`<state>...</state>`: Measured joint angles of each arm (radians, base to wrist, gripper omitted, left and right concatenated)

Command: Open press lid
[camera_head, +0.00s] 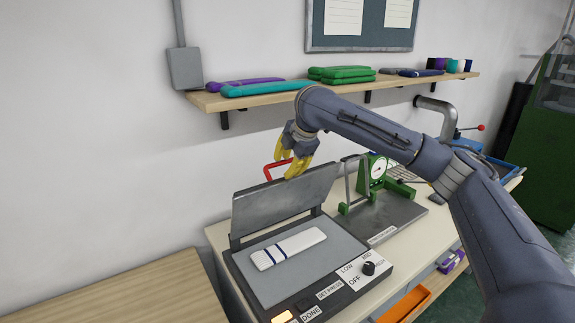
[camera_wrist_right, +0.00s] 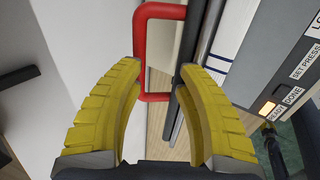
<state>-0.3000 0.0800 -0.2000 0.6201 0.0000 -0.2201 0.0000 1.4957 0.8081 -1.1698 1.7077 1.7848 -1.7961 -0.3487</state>
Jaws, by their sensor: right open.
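The press (camera_head: 320,235) stands on the table with its grey lid (camera_head: 285,203) raised and tilted back, so its bed is exposed. A white strip with dark blue stripes (camera_head: 289,247) lies on the bed; part of it also shows in the right wrist view (camera_wrist_right: 236,28). A red handle (camera_head: 269,168) sticks out behind the lid's top edge. My right gripper (camera_head: 286,165) is beside the handle with its yellow fingers apart. In the right wrist view the red handle (camera_wrist_right: 139,40) shows by the fingertips; I cannot tell whether they touch it. My left gripper is out of view.
A green-framed dial gauge (camera_head: 372,172) on a grey plate stands right of the press. A wall shelf (camera_head: 285,96) with folded textiles is above, close to my right arm. The wooden surface (camera_head: 130,292) at front left is clear. An orange bin (camera_head: 405,303) sits below the table.

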